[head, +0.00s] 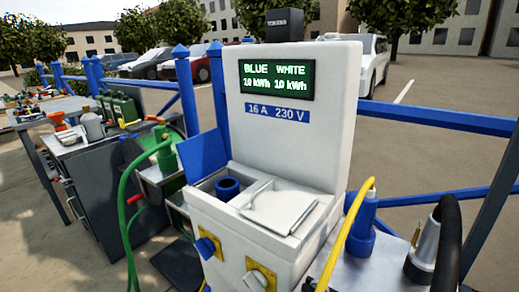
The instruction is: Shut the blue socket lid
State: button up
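The blue socket lid (203,157) stands open, raised at the back left of the white power pedestal (212,206). Below it, the round blue socket (228,187) shows uncovered in its recess. Beside it on the right, a white lid (280,207) with a raised handle lies over the other compartment; I cannot tell if it is fully flush. My gripper is not in view.
The pedestal's upright panel with a green display (276,80) rises behind the lids. A yellow cable with a blue plug (362,230) and a silver nozzle (424,250) stand at right. A green hose and can (162,155) stand left. Blue railings (440,119) run behind.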

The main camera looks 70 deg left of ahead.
aim_at(202, 156)
jog(key=k+j, duration=0.1)
jog(key=j, duration=0.5)
jog(key=k+j, duration=0.1)
jog(key=j, duration=0.45)
jog(key=k+j, duration=0.1)
jog(key=j, duration=0.5)
jog(key=k+j, duration=0.1)
jog(key=j, duration=1.05)
jog(key=k+j, duration=0.15)
jog(key=j, duration=0.4)
jog(key=u, duration=0.05)
